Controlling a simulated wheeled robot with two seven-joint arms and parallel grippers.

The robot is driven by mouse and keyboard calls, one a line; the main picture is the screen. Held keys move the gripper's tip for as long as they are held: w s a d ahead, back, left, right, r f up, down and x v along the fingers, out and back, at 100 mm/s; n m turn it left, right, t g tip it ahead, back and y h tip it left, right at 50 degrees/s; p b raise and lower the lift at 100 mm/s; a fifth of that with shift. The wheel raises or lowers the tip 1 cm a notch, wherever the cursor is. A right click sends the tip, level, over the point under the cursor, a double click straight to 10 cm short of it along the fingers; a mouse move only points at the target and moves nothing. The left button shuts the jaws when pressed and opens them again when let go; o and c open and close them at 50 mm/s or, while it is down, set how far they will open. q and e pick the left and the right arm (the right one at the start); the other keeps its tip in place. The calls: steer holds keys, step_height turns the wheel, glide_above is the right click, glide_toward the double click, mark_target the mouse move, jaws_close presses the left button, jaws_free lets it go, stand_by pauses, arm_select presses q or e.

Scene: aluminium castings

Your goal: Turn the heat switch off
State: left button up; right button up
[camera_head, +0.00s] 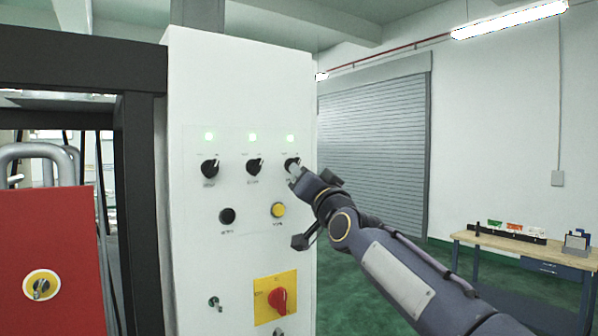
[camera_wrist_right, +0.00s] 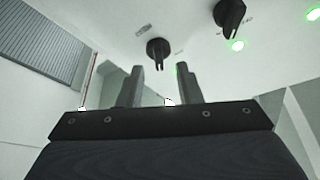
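A white control panel (camera_head: 240,105) carries a row of three black rotary switches: left (camera_head: 210,168), middle (camera_head: 254,167) and right (camera_head: 291,163). A lit green lamp is above each; the labels are too small to read, so I cannot tell which is the heat switch. My right gripper (camera_head: 295,172) is at the right switch and partly covers it. In the right wrist view my right gripper (camera_wrist_right: 160,66) has its fingers apart, with one black switch (camera_wrist_right: 158,50) between and just beyond the tips, not clasped. My left gripper is not in view.
Below are a black button (camera_head: 227,216), a yellow button (camera_head: 278,210) and a red knob on a yellow plate (camera_head: 262,285). A red box (camera_head: 50,245) and dark frame stand left. A workbench (camera_head: 530,250) is at the far right.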

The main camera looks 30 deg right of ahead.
steer(key=shift+x, duration=1.85)
steer(key=shift+f, duration=0.15)
jaws_close()
